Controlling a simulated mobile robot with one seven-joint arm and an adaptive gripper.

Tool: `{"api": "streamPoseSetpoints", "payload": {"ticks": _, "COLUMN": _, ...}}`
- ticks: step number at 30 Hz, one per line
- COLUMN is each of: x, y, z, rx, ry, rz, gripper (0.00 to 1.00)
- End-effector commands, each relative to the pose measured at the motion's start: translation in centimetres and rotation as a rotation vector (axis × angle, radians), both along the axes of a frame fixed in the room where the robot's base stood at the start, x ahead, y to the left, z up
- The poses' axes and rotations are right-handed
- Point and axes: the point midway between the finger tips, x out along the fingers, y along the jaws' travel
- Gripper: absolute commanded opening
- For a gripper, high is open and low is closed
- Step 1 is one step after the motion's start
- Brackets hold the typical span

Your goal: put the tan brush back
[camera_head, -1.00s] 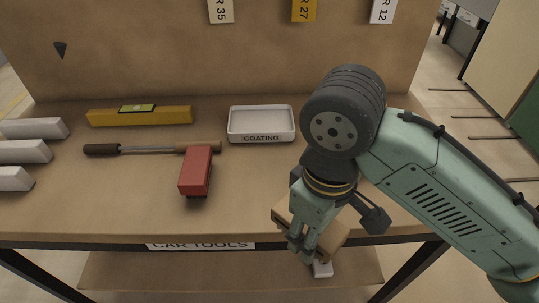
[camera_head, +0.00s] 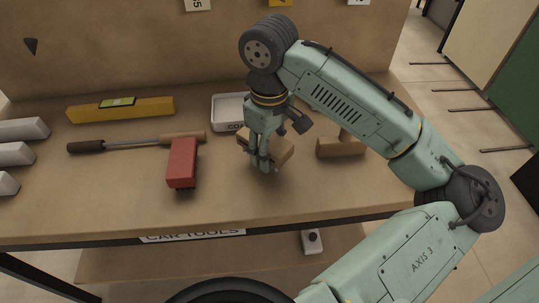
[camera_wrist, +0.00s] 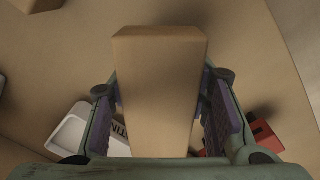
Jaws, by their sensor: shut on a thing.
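The tan brush (camera_head: 279,151) is a block-shaped brush held above the bench, in front of the white tray. My gripper (camera_head: 262,165) is shut on it; in the head view the fingers hide part of it. In the wrist view the tan block (camera_wrist: 160,80) sits between both finger pads (camera_wrist: 165,115). The white tray (camera_head: 226,112), labelled COATING, stands behind my gripper and is partly hidden by it. Its corner also shows in the wrist view (camera_wrist: 72,135).
A red brush (camera_head: 182,163) lies left of my gripper. A wooden-headed tool (camera_head: 340,147) lies to its right. A long dark-handled tool (camera_head: 130,143), a yellow level (camera_head: 120,110) and white blocks (camera_head: 15,153) are farther left. The bench's front middle is bare.

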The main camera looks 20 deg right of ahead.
Motion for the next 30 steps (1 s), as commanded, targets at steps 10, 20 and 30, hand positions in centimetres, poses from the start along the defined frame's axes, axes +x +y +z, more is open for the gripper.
{"api": "streamPoseSetpoints", "payload": {"ticks": 10, "x": -0.1, "y": 0.1, "z": -3.2, "rx": 0.001, "ry": 0.000, "rz": 0.002, "gripper": 0.21}}
{"api": "streamPoseSetpoints", "payload": {"ticks": 20, "x": -0.1, "y": 0.1, "z": -3.6, "rx": 0.001, "ry": 0.002, "rz": 0.002, "gripper": 0.44}}
{"api": "streamPoseSetpoints", "payload": {"ticks": 30, "x": -0.1, "y": 0.0, "z": -3.5, "rx": 0.001, "ry": 0.002, "rz": 0.001, "gripper": 0.64}}
